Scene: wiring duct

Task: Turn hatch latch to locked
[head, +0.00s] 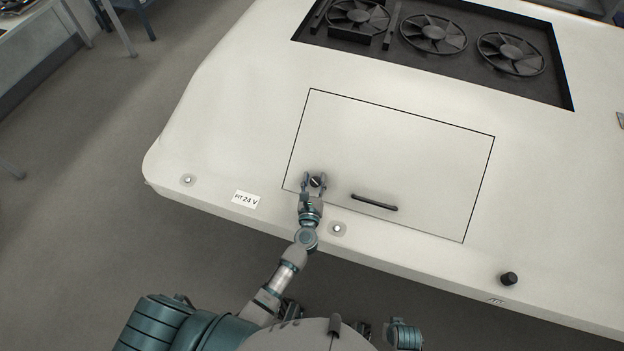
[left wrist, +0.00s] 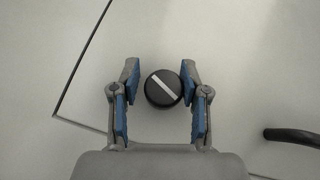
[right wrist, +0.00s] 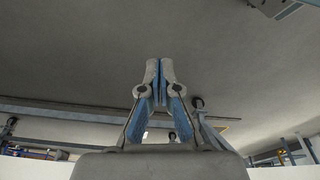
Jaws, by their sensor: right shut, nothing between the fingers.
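The hatch latch is a round black knob (left wrist: 163,89) with a white diagonal line across its top, running from upper left to lower right in the left wrist view. In the head view the knob (head: 316,182) sits near the lower left corner of the closed hatch panel (head: 400,150). My left gripper (left wrist: 160,84) is open, with its blue-padded fingers on either side of the knob. The right finger is very close to the knob; I cannot tell if it touches. A gap shows on the left. My right gripper (right wrist: 160,75) is shut and empty, away from the panel.
A dark bar handle (head: 374,202) is on the hatch, right of the knob. Fans (head: 433,34) sit in a recess behind the hatch. A label (head: 246,199), a black knob (head: 509,279) and round fittings (head: 337,229) lie along the front edge. The hatch top is otherwise clear.

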